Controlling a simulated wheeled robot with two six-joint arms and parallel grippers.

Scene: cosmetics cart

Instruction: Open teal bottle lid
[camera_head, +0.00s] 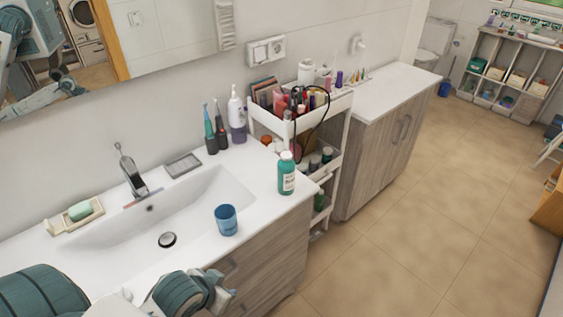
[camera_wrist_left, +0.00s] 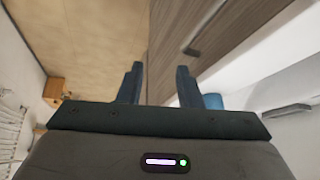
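The teal bottle (camera_head: 287,177) stands upright on the white counter's front right corner, near the sink. The bottle cannot be made out in the wrist view. My right gripper is not in view.
A blue cup (camera_head: 226,219) stands at the counter's front edge, between my arm and the bottle; it also shows in the wrist view (camera_wrist_left: 212,101). A cosmetics cart (camera_head: 339,102) stands right of the bottle. A soap dish (camera_head: 76,220) and faucet (camera_head: 131,172) are left.

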